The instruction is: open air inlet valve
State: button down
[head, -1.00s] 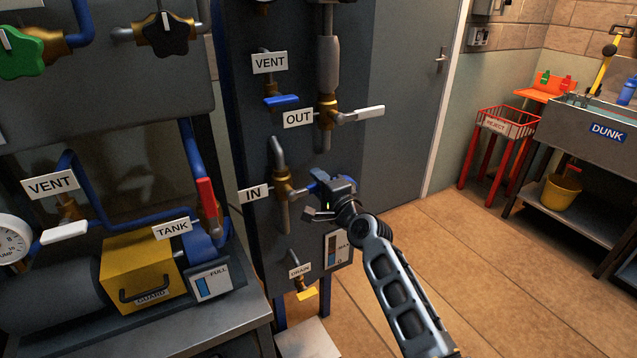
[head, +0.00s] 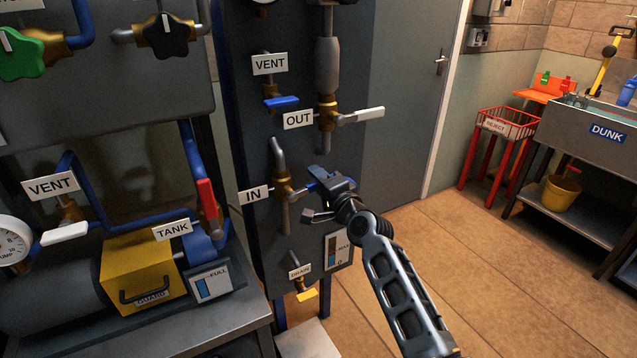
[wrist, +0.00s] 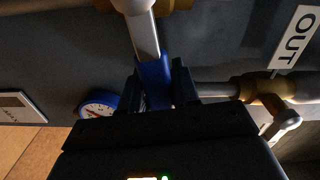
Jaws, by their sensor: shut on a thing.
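The air inlet valve is the brass valve (head: 283,188) beside the IN label (head: 254,194) on the tall dark panel. Its lever has a blue grip, which shows in the wrist view (wrist: 153,82) on a metal arm. My gripper (head: 322,190) is at the right of the valve, shut on the blue grip. In the wrist view my dark fingers (wrist: 158,88) stand on both sides of the grip. In the head view the gripper hides most of the lever, and the lever points right from the valve.
Above is the OUT valve (head: 326,115) with a white lever, and a VENT valve with a blue lever (head: 281,103). Below is a drain valve with a yellow lever (head: 306,295). A blue-rimmed gauge (wrist: 97,104) shows in the wrist view. Open floor (head: 460,260) lies to the right.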

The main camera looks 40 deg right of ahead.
jog(key=shift+w+a+r+n, duration=0.35)
jog(key=shift+a+r+n, duration=0.8)
jog(key=shift+n, duration=1.55)
jog(key=shift+w+a+r+n, duration=0.35)
jog(key=shift+a+r+n, duration=0.8)
jog(key=shift+n, duration=1.55)
jog(key=shift+w+a+r+n, duration=0.35)
jog(key=shift+a+r+n, duration=0.8)
jog(key=shift+n, duration=1.55)
jog(key=shift+a+f, duration=0.3)
jog(key=shift+a, duration=0.05)
jog(key=c, duration=0.9)
grip_release()
jog(key=shift+r, duration=0.1)
jog(key=shift+b+v, duration=0.55)
jog(key=shift+v, duration=3.35)
